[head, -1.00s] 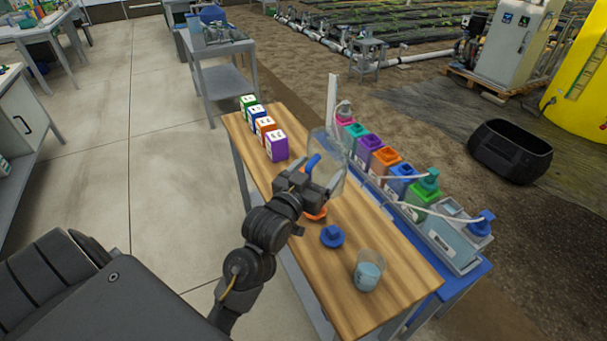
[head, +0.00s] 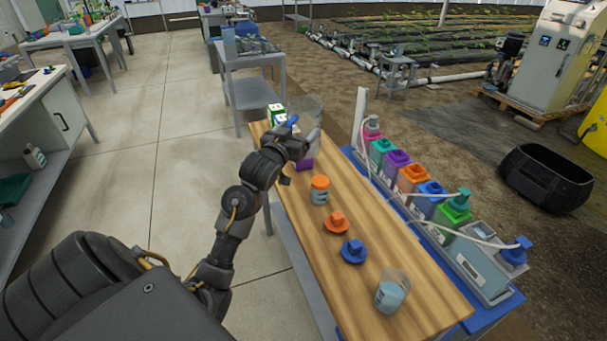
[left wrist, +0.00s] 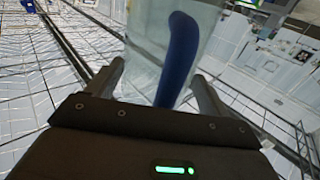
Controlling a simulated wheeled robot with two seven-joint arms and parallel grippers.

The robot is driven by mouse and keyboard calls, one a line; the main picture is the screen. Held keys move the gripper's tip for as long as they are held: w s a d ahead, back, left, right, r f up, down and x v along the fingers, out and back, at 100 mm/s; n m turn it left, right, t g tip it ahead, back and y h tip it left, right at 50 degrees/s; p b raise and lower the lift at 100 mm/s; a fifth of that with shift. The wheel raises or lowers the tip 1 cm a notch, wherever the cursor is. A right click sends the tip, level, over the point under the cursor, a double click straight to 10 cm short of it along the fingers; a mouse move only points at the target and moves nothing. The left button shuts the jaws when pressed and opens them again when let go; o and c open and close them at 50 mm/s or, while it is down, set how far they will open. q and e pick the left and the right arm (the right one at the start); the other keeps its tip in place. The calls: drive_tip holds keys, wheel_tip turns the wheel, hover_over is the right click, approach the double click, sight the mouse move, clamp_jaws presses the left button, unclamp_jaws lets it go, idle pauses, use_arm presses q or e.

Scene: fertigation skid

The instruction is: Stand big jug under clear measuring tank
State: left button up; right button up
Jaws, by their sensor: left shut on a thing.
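My left gripper (head: 301,141) is shut on the big clear jug (head: 309,113), by its blue handle (head: 292,121). The jug is at the far end of the wooden bench and partly covers the coloured boxes; I cannot tell its height above the bench. In the left wrist view, the jug's clear wall (left wrist: 148,45) and blue handle (left wrist: 180,55) show between my two fingers. I cannot pick out the clear measuring tank for sure. My right gripper is not in view.
A black tub (head: 546,178) stands on the ground beyond.

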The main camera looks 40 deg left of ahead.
use_arm(q)
wheel_tip(320, 180, down, 13)
drive_tip(key=shift+r, duration=0.1)
idle(0.4)
drive_tip(key=o, duration=1)
